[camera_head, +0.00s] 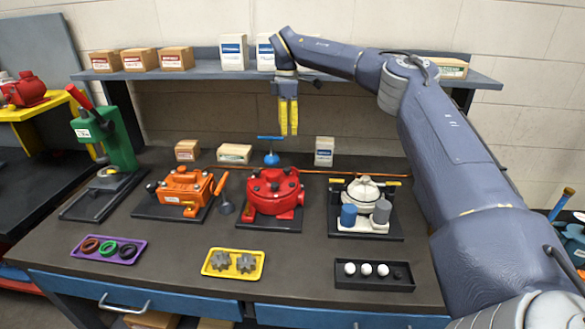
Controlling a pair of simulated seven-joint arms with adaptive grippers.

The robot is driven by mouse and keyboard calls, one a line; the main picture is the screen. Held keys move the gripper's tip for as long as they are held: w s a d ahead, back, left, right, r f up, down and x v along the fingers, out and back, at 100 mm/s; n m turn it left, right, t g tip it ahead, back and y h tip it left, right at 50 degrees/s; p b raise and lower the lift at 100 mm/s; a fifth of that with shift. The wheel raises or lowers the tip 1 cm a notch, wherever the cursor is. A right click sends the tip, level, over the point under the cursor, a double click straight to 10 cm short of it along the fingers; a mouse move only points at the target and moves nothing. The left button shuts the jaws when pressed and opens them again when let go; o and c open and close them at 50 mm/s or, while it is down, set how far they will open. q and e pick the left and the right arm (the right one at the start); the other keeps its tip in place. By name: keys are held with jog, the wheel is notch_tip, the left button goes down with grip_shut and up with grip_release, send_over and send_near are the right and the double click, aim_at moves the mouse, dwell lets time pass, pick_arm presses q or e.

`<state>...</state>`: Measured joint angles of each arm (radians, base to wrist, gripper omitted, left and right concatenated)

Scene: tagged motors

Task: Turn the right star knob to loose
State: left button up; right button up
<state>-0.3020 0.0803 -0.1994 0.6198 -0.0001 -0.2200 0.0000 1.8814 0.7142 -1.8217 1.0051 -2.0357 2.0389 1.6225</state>
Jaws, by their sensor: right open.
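My right gripper (288,117) hangs with its yellow fingers pointing down, open and empty, in front of the back shelf. It is above and slightly right of a blue T-handled tool (270,152), behind the red motor. Two grey star-shaped pieces lie side by side in a yellow tray (213,272) at the front middle; the right star piece (246,263) is apart from my gripper. The red motor (273,186) carries several small dark knobs on top, too small to tell their shape or setting. My left gripper is not in view.
An orange motor (184,188) and a green press (117,142) stand left. A cream unit (362,190) with blue and grey cylinders stands right. A purple tray (82,244) holds rings; a black tray (375,284) holds white balls. Boxes line the shelf (205,67).

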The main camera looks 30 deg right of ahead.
aim_at(288, 168)
notch_tip(288, 168, down, 16)
jog(key=shift+r, duration=0.25)
dwell(0.3)
jog(key=shift+c, duration=0.6)
grip_shut()
